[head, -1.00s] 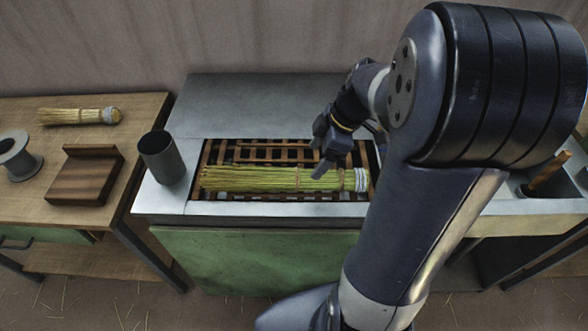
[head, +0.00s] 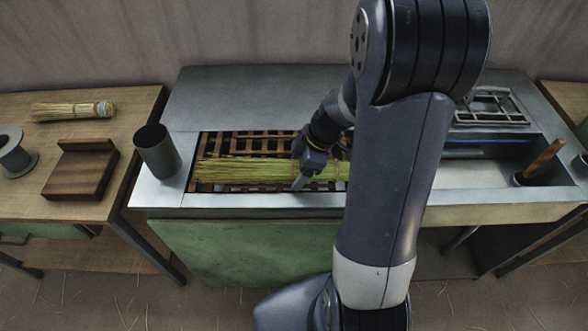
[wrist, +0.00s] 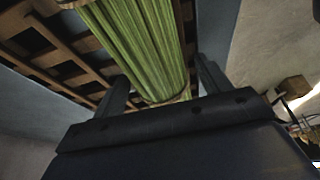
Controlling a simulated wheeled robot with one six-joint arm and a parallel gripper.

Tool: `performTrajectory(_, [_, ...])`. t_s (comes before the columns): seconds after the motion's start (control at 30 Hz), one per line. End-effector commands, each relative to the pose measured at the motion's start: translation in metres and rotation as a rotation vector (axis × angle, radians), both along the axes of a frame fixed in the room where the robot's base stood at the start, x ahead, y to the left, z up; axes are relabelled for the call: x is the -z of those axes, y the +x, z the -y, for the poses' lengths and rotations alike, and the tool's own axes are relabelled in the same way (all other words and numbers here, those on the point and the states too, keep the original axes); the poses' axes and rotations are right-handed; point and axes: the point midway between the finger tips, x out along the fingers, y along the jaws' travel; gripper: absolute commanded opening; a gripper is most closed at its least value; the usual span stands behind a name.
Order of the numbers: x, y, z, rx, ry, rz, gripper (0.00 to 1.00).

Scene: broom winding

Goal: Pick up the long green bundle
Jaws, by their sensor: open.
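The long green bundle (head: 240,171) lies lengthwise on a brown wooden slatted rack (head: 262,143) sunk in the grey metal bench. Its right end is hidden behind my arm in the head view. My gripper (head: 300,170) is over the right part of the bundle. In the wrist view the bundle (wrist: 137,45) runs between the two open fingers of my gripper (wrist: 160,88), one on each side. I cannot tell whether either finger touches it.
A grey cup (head: 157,151) stands left of the rack. On the wooden side table are a smaller tan bundle (head: 72,110), a wooden block (head: 81,170) and a grey spool (head: 14,153). A wooden handle (head: 542,159) sticks up at the bench's right.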

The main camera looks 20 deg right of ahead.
Motion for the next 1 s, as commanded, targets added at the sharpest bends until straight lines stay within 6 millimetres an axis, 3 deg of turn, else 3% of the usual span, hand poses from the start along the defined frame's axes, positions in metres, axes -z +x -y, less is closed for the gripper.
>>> performTrajectory(0.07, [0.000,0.000,0.000,0.000,0.000,0.000,0.72])
performTrajectory(0.67, [-0.001,0.000,0.000,0.000,0.000,0.000,0.23])
performTrajectory(1.0, [-0.010,0.001,0.000,-0.001,0.000,0.004,0.23])
